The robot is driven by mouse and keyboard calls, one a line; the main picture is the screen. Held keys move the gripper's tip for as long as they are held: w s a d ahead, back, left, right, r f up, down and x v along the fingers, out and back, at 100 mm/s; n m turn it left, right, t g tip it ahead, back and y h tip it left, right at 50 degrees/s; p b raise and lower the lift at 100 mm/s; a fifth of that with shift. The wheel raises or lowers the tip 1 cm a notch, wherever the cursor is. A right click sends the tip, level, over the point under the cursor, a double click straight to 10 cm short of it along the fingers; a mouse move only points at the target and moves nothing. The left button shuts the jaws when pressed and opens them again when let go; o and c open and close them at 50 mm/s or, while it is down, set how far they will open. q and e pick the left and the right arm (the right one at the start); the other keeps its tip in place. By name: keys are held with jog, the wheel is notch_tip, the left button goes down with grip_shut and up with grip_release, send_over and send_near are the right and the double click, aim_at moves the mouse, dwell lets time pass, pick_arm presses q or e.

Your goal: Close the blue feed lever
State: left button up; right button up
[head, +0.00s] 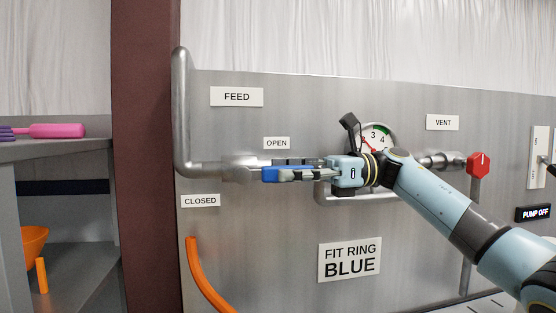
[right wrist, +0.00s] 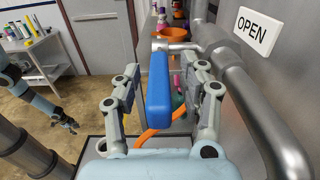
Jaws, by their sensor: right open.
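The blue feed lever (head: 270,175) extends roughly level from the feed pipe, just below the OPEN label (head: 276,143) and above the CLOSED label (head: 200,201). In the right wrist view the blue lever (right wrist: 158,90) lies lengthwise between my right gripper's spread fingers (right wrist: 167,72), with a visible gap on each side. In the head view my right gripper (head: 290,168) reaches in from the right and partly hides the lever. My left gripper (right wrist: 68,123) shows small at the left of the right wrist view, away from the panel; its jaw opening is unclear.
The grey feed pipe (head: 182,110) runs down and along the panel. A gauge (head: 378,136) sits behind my right wrist. A red vent knob (head: 479,164) is to the right. An orange hose (head: 200,275) hangs below. A brown post (head: 145,150) stands left of the panel.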

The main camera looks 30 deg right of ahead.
jog(key=shift+x, duration=0.9)
jog(key=shift+c, duration=0.4)
pick_arm(q)
jog(key=shift+w+r, duration=0.45)
jog(key=shift+r, duration=0.05)
pick_arm(e)
grip_shut()
